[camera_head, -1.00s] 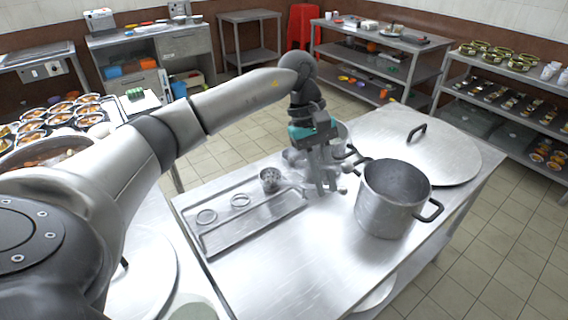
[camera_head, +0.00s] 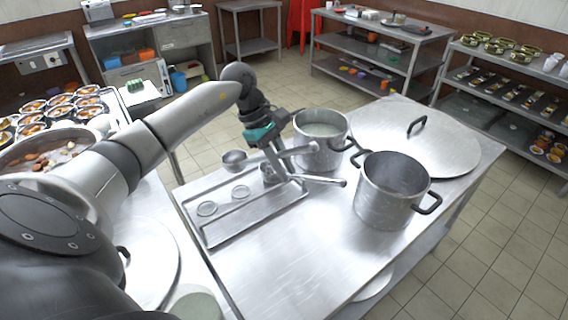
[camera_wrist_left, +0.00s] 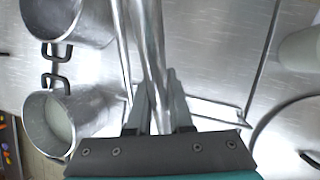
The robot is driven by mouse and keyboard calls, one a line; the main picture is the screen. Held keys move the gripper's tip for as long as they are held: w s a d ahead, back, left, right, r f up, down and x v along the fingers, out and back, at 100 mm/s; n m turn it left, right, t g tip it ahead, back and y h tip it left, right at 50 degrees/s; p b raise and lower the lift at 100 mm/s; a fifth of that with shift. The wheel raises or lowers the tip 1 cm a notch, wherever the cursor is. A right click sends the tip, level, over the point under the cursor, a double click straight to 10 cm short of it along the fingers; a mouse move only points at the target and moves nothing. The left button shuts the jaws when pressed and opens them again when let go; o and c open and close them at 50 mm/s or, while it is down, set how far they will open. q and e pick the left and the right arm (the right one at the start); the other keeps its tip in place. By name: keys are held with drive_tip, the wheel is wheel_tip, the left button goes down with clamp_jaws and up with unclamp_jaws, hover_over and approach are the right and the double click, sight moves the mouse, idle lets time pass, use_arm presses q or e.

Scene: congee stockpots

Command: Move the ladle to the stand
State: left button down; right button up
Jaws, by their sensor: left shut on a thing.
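My left gripper (camera_head: 281,166) is shut on the handle of a metal ladle. The handle (camera_wrist_left: 151,60) runs between the fingers in the left wrist view. In the head view, what looks like its bowl (camera_head: 234,159) is at the left of the gripper, above the back edge of the stand. The stand (camera_head: 216,236) is a low metal tray-like rack with two empty rings. A metal cup-like bowl (camera_head: 268,172) is at its right end, partly hidden by the gripper; a handle (camera_head: 331,181) seems to extend right from there. My right gripper is not in view.
An open pot with pale congee (camera_head: 321,128) stands behind the gripper. An empty pot (camera_head: 384,205) stands to the right. A large lid (camera_head: 455,150) lies behind it. The table front (camera_head: 285,270) is clear.

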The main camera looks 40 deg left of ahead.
use_arm(q)
wheel_tip(320, 180, down, 9)
drive_tip(key=b, duration=0.6)
drive_tip(key=shift+r, duration=0.2)
idle(0.5)
drive_tip(key=shift+f+b, duration=0.3)
drive_tip(key=shift+b, duration=0.3)
drive_tip(key=c, duration=0.7)
unclamp_jaws()
drive_tip(key=shift+c, duration=0.2)
drive_tip(key=p+v, duration=0.1)
drive_tip(key=v, duration=1.4)
